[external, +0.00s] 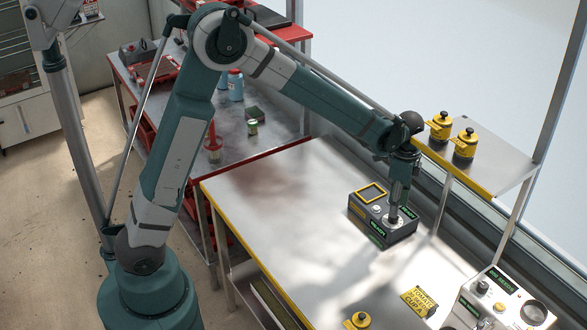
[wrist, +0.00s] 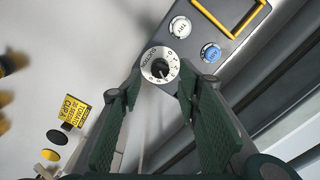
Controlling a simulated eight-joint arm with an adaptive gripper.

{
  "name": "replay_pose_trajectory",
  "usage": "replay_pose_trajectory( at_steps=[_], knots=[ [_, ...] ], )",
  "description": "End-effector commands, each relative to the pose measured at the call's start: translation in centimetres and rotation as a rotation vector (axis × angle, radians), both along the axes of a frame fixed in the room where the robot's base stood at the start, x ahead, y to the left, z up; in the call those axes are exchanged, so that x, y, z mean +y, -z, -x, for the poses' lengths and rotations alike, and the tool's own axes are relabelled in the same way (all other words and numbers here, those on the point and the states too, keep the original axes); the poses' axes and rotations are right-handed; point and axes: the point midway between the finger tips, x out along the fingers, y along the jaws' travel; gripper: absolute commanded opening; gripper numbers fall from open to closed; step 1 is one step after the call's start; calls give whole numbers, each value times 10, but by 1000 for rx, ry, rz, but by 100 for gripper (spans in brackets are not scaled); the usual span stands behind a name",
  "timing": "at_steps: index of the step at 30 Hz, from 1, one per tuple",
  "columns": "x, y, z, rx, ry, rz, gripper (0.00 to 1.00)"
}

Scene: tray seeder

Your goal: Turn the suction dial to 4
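The suction dial (wrist: 160,66) is a round white disc with a dark centre knob and small numbers around it, on a dark control box (external: 366,222). Its lettering seems to read SUCTION; which number it is set to is too small to tell.
On the box are a white button (wrist: 180,26), a blue button (wrist: 211,53) and a yellow-framed screen (wrist: 228,10). A yellow tomato sign (external: 419,301) and a grey machine (external: 500,305) stand nearer on the bench. A shelf with yellow canisters (external: 440,126) is behind. The bench's left is clear.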

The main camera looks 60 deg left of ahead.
Motion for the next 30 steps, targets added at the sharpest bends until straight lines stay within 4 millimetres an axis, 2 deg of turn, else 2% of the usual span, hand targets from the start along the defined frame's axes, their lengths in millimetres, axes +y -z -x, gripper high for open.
replay_pose_trajectory(
  at_steps=[9,15,21,30],
  knots=[
    [0,-51,1,0,0,0,34],
    [0,-71,0,0,0,0,34],
    [0,-79,0,0,0,0,34],
    [0,-79,0,0,0,0,34]
  ],
)
